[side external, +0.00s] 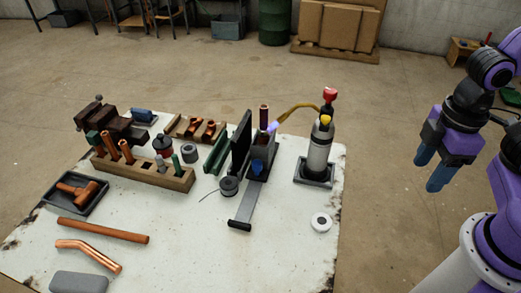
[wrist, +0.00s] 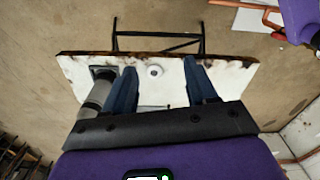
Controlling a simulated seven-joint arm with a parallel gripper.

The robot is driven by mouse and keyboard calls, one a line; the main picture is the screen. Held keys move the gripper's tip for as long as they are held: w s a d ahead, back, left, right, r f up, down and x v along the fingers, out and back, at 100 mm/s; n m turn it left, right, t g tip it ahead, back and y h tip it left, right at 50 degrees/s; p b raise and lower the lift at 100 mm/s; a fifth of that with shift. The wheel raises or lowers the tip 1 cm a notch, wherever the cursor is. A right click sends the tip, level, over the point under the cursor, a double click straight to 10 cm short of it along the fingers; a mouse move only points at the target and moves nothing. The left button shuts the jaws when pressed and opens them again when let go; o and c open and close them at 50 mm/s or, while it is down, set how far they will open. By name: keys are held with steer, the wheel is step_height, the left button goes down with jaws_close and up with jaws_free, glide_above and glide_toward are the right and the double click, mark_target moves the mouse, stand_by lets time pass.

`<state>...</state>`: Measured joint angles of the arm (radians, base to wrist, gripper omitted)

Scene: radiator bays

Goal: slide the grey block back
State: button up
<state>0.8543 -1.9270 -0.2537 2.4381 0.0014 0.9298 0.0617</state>
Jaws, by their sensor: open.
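A dark grey block (side external: 263,148) sits at the far end of a flat grey rail (side external: 245,205), beside an upright black plate (side external: 240,145). The rail runs toward the near side of the table and ends in a dark end piece. A copper tube stands upright behind the block, and a blue part is on its near face. My gripper (side external: 428,172) is open and empty, well to the right of the table and apart from the block. In the wrist view my blue fingers (wrist: 158,68) are spread, with the table beyond them; I cannot make out the block there.
A gas torch (side external: 319,145) stands in a tray right of the block, its hose arching toward it. A white ring (side external: 321,222) lies near the table's right edge. A solder spool (side external: 229,186) is left of the rail. A rounded grey case (side external: 78,282) lies at the near left.

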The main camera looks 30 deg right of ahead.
steer(key=w+a+r+m, duration=0.2)
steer(key=w+a+m, duration=0.3)
steer(key=w+a, duration=0.3)
steer(key=m, duration=1.4)
glide_above(257, 162)
step_height(257, 162, down, 4)
steer(key=shift+h, duration=0.3)
step_height(257, 162, down, 18)
steer(key=shift+s+r, duration=0.1)
steer(key=shift+r, duration=0.05)
